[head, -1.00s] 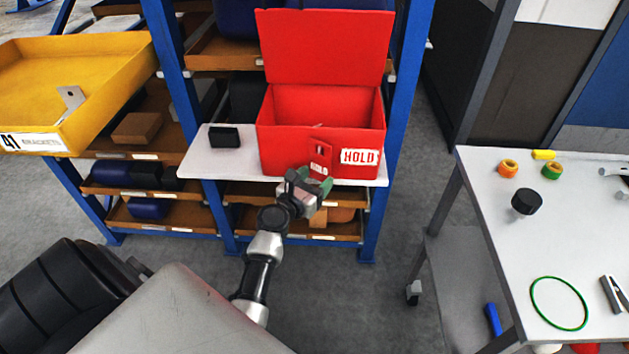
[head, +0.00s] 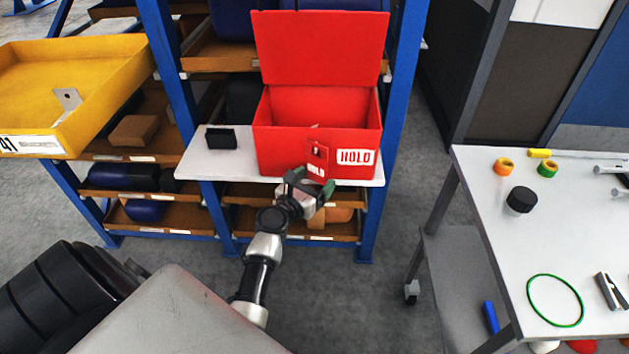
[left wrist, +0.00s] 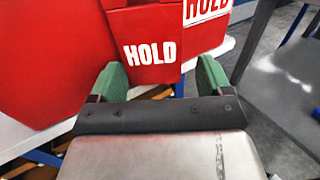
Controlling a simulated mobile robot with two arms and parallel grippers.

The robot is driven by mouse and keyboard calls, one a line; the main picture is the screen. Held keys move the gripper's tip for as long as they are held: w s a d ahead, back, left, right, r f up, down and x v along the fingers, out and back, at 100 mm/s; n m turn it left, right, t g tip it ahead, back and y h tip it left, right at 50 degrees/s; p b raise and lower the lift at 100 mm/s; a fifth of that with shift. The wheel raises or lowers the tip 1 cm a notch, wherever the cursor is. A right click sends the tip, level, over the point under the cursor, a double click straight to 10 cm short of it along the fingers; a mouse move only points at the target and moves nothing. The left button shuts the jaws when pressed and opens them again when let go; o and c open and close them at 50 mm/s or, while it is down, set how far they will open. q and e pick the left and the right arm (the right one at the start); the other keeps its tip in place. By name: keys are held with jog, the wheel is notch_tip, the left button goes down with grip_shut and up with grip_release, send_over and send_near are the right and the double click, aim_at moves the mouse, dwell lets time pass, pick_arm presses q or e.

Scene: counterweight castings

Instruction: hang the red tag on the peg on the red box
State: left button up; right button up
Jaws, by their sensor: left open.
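The red tag (head: 317,158), with white HOLD lettering, is upright against the front of the red box (head: 275,150). A small dark spot shows near its top; I cannot tell whether that is the peg or a hole, so the peg is not clear. My left gripper (head: 310,190) is open just below and in front of the tag. In the left wrist view, the tag (left wrist: 150,38) is beyond the two green fingertips (left wrist: 155,85), with nothing gripped between them. My right gripper is not in view.
The box has its lid raised and stands on a white shelf (head: 200,163) beside a small black block (head: 221,138). Blue posts flank the shelf. A yellow bin (head: 110,95) is at left. A white table (head: 480,200) with several small items is at right.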

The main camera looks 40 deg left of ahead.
pick_arm(q)
jog(key=shift+s+a+r, duration=0.15)
jog(key=shift+a+r, duration=0.1)
jog(key=shift+a, duration=0.2)
jog(key=shift+s, duration=0.3)
jog(key=s+d, duration=0.1)
jog(key=s, duration=0.9)
jog(key=s+d+f+m+g+h, duration=0.1)
jog(key=s+d+f+m+g, duration=0.25)
jog(key=f+m, duration=0.45)
jog(key=s+d+f+m+g, duration=0.3)
jog(key=d+f+m, duration=0.1)
jog(key=f, duration=0.9)
jog(key=s+d+f+m+g+h, duration=0.1)
jog(key=s+d+f+m+g, duration=0.25)
jog(key=f+m, duration=0.5)
jog(key=s+f+m+g, duration=0.2)
jog(key=s+f+m, duration=0.3)
jog(key=s, duration=0.3)
jog(key=s+f+m+g+y+p, duration=0.1)
jog(key=s+f+m+g, duration=0.1)
jog(key=s+f+m, duration=0.3)
jog(key=s+f+m+g+p, duration=0.1)
jog(key=s+f+m+g, duration=0.2)
jog(key=s, duration=1)
jog(key=f+m, duration=0.2)
jog(key=m, duration=0.3)
jog(key=shift+a+y, duration=0.25)
jog(key=shift+y, duration=0.05)
jog(key=shift+w, duration=0.1)
